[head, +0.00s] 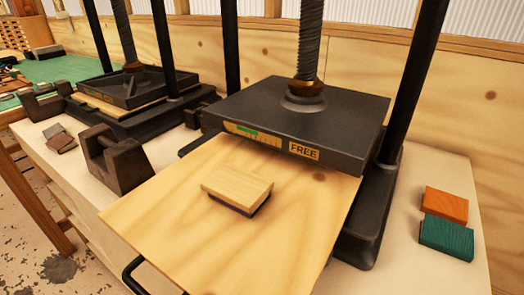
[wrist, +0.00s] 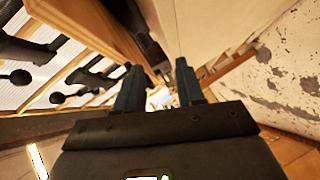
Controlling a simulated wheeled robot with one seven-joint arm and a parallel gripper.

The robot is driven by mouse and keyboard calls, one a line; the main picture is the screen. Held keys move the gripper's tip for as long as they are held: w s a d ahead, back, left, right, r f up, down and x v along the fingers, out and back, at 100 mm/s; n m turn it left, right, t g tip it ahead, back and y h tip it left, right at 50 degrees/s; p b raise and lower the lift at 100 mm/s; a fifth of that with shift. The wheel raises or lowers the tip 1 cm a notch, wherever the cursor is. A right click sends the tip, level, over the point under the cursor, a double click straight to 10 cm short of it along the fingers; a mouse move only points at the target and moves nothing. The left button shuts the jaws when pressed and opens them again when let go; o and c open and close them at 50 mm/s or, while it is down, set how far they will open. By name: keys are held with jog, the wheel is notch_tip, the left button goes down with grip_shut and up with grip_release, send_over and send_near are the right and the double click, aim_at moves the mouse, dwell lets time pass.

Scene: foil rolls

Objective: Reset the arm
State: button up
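My gripper (wrist: 159,82) shows only in the wrist view, with two dark fingers apart and nothing between them. It points into a tilted view of the room, away from any object I can make out between the fingers. My arm and gripper do not show in the head view.
A black screw press (head: 300,120) marked FREE stands over a pale wooden board (head: 270,245). A small block stack (head: 238,184) lies on the board. Orange (head: 445,205) and green (head: 447,238) blocks lie at right. A second press (head: 125,88) and a dark metal block (head: 118,170) stand left.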

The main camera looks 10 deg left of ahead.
jog(key=s+d+f+m+h, duration=0.1)
jog(key=s+d+f+m, duration=0.15)
jog(key=d+m, duration=0.45)
jog(key=s+d+f+m+h, duration=0.1)
jog(key=d+f+m, duration=0.15)
jog(key=d, duration=0.75)
jog(key=s+d+r+m+h, duration=0.2)
jog(key=s+d+m, duration=0.2)
jog(key=d, duration=0.4)
jog(key=s+d+r+m+t+h, duration=0.1)
jog(key=s+d+r+m+h, duration=0.1)
jog(key=d+m, duration=0.4)
jog(key=shift+s+d+r+h, duration=0.4)
jog(key=shift+s+d+r, duration=0.5)
jog(key=shift+s, duration=0.25)
